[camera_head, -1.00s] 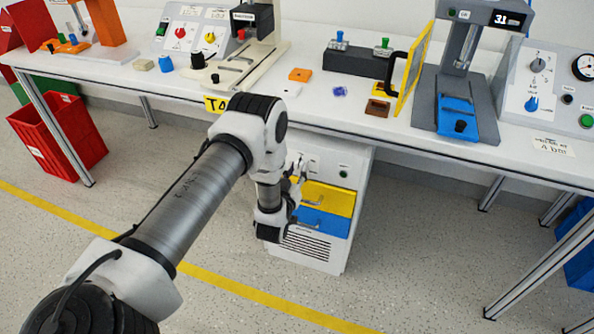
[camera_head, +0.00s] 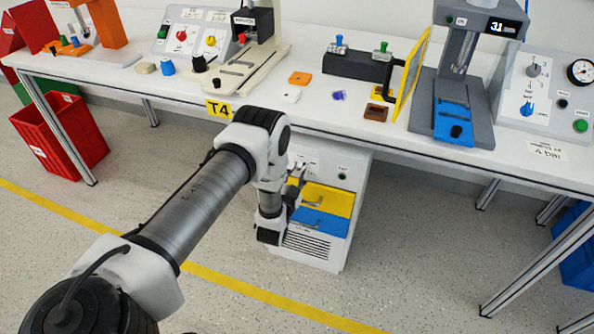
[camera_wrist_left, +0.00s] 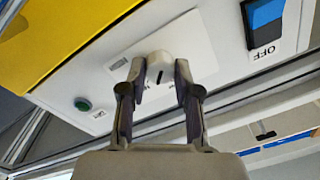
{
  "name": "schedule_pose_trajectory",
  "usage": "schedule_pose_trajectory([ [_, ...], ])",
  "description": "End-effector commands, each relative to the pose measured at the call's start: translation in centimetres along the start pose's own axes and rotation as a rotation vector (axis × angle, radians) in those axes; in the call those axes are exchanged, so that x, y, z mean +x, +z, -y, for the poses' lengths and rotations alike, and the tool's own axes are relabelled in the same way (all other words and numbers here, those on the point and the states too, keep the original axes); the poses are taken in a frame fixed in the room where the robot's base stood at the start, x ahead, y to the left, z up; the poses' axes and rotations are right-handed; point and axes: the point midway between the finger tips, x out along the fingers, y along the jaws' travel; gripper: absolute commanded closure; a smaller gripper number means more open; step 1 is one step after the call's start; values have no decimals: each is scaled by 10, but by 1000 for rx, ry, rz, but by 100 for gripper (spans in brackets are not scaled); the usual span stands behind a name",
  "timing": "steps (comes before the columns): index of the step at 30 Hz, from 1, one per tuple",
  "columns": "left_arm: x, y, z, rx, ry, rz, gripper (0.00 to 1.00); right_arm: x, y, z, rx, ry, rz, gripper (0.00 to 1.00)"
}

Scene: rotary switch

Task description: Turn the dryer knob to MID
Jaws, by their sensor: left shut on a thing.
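The dryer is a white cabinet (camera_head: 355,165) under the bench, with its control panel above a yellow and a blue drawer. In the left wrist view the dryer knob (camera_wrist_left: 160,64) is round and white with a short dark mark on its face. My left gripper (camera_wrist_left: 157,75) has one finger on each side of the knob and is shut on it. The scale labels around the knob are partly hidden by the fingers and too small to read. In the head view my left gripper (camera_head: 297,178) is at the panel, and my arm hides the knob. My right gripper is not in view.
A green button (camera_wrist_left: 82,104) and a blue and black rocker switch (camera_wrist_left: 265,18) marked OFF flank the knob. The yellow drawer (camera_head: 328,200) and blue drawer (camera_head: 322,222) have protruding handles. The bench edge (camera_head: 340,137) overhangs the cabinet. Floor in front is clear.

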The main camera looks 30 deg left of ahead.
Motion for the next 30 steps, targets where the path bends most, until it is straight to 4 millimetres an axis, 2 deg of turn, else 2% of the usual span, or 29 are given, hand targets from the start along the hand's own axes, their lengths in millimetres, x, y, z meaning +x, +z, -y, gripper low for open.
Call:
schedule_pose_trajectory([
  [12, 0, 0, 0, 238, 3, -12, 100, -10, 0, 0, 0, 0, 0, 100],
  [30, 0, 0, -1, 279, 4, -14, 100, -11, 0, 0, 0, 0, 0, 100],
])
